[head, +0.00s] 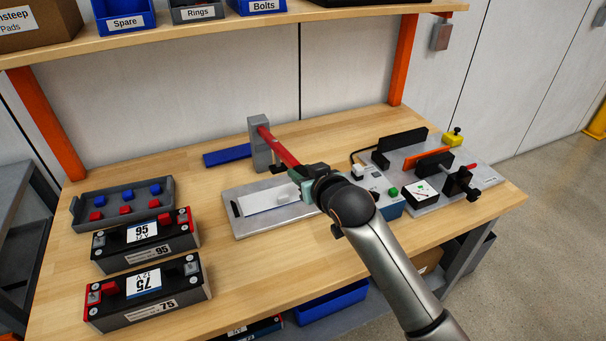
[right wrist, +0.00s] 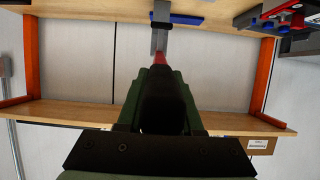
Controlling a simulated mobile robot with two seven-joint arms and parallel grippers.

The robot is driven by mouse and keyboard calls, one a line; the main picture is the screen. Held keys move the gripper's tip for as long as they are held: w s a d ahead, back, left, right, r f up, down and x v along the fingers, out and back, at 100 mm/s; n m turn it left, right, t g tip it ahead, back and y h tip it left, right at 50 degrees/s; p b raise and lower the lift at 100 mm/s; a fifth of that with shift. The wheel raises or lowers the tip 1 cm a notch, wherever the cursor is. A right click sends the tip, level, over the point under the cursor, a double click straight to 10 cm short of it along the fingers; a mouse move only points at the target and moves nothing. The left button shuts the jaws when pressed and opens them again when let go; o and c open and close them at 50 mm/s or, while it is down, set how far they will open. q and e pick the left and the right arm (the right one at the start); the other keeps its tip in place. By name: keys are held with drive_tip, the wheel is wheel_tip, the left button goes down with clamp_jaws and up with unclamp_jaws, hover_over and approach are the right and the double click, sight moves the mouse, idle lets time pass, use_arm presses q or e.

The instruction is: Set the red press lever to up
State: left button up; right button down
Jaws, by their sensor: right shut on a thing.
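The red press lever (head: 279,147) runs from the top of a grey post (head: 259,143) out towards me. In the head view it slants down to the right into my right gripper (head: 303,175). The right gripper is shut on the lever's free end. In the right wrist view the right gripper (right wrist: 158,85) has its green fingers around a dark handle, with a short red piece of lever (right wrist: 159,57) beyond it. The exact tilt of the lever is hard to tell. My left gripper is not in view.
Below the lever lies a grey plate (head: 245,231) with a white piece on it. A fixture with black blocks (head: 403,143) stands to the right. Two batteries (head: 112,252) and a grey tray (head: 78,211) stand at left. A shelf (head: 200,31) crosses above the bench (head: 345,131).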

drive_tip(key=w+a+r+g+h, duration=0.1)
drive_tip(key=w+r, duration=0.3)
drive_tip(key=r, duration=0.4)
drive_tip(key=w+a+r+g, duration=0.1)
drive_tip(key=w+r+g, duration=0.3)
drive_tip(key=r, duration=0.4)
drive_tip(key=shift+a+h, duration=0.15)
drive_tip(key=shift+h, duration=0.25)
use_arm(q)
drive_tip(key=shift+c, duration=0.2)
